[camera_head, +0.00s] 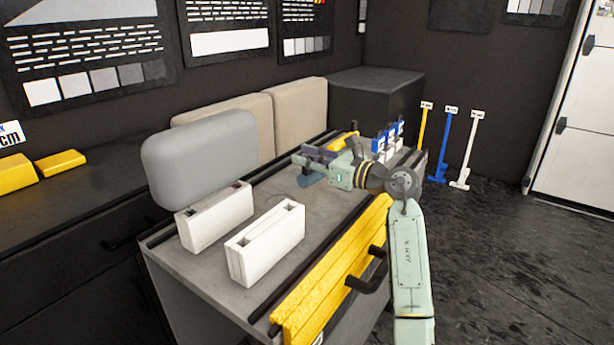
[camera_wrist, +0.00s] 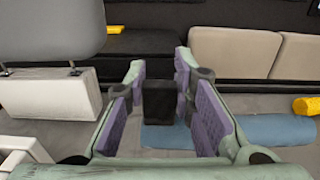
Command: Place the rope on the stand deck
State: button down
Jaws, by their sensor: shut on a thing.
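My gripper (camera_head: 312,160) is over the grey top of the stand, the stand deck (camera_head: 325,208). In the wrist view my gripper (camera_wrist: 158,90) has its purple-padded fingers on either side of a small dark block (camera_wrist: 159,104); it is shut on this block. I cannot tell whether the block is part of the rope. A blue, rounded thing (camera_head: 311,180) shows just below the fingers. In the wrist view blue material (camera_wrist: 275,130) lies behind and to the right of the fingers. Nothing else in view is clearly a rope.
A grey headrest (camera_head: 200,155) sits over a white block (camera_head: 215,217), with another white block (camera_head: 266,243) in front. Beige cushions (camera_head: 300,110) stand behind. Small blue-and-white tools (camera_head: 387,140) stand at the right end. A yellow strip (camera_head: 330,280) runs along the front.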

aim_at(314, 179)
notch_tip(314, 179, down, 5)
jog(key=shift+f+p, duration=0.1)
jog(key=shift+p, duration=0.45)
jog(key=c, duration=1.4)
grip_release()
jog(key=shift+o, duration=0.2)
jog(key=b+v, duration=0.4)
jog(key=v, duration=0.7)
jog(key=shift+s+d, duration=0.3)
jog(key=shift+d, duration=0.1)
